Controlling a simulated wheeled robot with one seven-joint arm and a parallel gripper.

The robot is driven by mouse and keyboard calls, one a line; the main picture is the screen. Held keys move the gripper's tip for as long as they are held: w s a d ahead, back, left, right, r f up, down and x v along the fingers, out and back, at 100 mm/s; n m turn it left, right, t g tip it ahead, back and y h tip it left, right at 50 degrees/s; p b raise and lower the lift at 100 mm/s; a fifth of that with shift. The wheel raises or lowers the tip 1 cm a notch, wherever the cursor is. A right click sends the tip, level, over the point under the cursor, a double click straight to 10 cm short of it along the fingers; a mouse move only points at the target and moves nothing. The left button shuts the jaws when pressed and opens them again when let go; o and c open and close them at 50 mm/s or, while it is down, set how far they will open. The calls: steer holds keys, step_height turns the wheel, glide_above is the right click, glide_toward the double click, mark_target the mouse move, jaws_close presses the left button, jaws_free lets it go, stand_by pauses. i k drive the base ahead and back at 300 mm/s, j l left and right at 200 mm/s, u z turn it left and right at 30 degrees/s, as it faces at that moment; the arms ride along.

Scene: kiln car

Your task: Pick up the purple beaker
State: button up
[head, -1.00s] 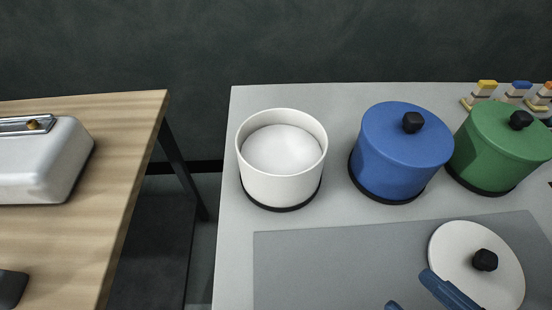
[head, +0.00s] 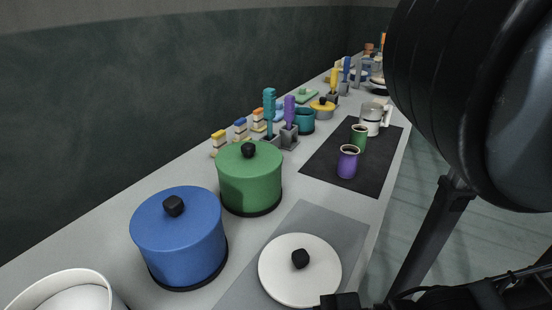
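The purple beaker (head: 347,162) stands upright on a dark mat (head: 318,172) on the right part of the long grey counter. A green beaker (head: 358,138) stands just behind it, and a white jug (head: 371,119) is farther back on the same mat. My arm fills the upper right of the head view, and dark parts of it show along the bottom right. My gripper's fingers are not in view. Nothing covers the purple beaker.
A blue lidded pot (head: 180,240), a green lidded pot (head: 249,180) and an open white pot (head: 62,295) stand along the counter. A white lid (head: 298,275) lies on a grey mat (head: 326,228). Utensil holders, small pots and other items line the back.

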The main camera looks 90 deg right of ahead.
mark_target(348, 162)
steer(key=z, duration=1.75)
steer(key=k+l+z, duration=0.1)
steer(key=k+l, duration=0.3)
steer(key=l, duration=0.25)
steer(key=k+l+z, duration=0.25)
steer(key=k+l, duration=0.15)
steer(key=l, duration=0.25)
